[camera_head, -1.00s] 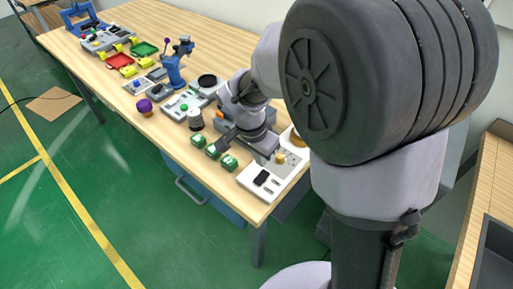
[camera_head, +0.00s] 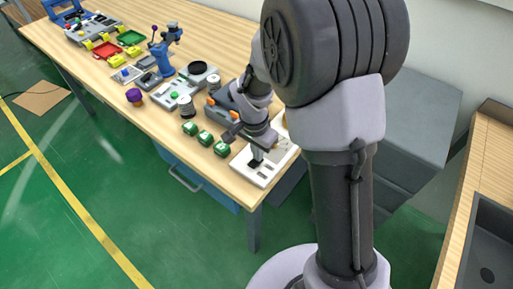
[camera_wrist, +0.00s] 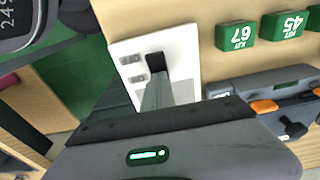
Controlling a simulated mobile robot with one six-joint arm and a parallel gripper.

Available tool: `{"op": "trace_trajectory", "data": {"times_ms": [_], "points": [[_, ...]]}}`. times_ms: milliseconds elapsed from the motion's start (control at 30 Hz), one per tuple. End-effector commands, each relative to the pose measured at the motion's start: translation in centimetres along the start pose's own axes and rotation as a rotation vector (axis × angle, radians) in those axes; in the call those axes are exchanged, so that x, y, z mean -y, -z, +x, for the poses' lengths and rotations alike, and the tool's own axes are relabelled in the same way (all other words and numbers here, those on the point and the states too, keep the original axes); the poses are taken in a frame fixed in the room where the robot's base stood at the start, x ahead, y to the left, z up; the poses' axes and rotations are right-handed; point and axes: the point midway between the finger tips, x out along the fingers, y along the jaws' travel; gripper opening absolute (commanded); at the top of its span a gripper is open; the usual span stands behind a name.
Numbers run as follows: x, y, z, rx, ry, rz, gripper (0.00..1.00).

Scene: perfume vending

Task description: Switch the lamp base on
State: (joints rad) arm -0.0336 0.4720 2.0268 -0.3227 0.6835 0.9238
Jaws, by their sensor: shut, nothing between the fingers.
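The lamp base, a white flat panel (camera_head: 268,175), lies at the near right corner of the table. My gripper (camera_head: 257,156) is over the panel, at the switch. In the wrist view my gripper (camera_wrist: 157,84) is shut and empty, its narrow tip close to the switch's lower edge. I cannot tell whether it touches. My wrist hides the panel's lower part there.
Several green numbered boxes (camera_head: 205,137) stand left of the panel. A grey case with orange clips (camera_head: 214,103) lies behind them. A blue drawer unit (camera_head: 200,178) is under the table. The table's front edge runs close to the panel.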

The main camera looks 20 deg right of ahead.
Motion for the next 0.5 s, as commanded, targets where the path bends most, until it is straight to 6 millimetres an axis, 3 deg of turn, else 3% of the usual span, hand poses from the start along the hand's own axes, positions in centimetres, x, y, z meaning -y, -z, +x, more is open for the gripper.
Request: {"op": "trace_trajectory", "data": {"times_ms": [500], "points": [[-0.4,-1.8,0.7,0.008,-0.014,-0.005,0.00]]}}
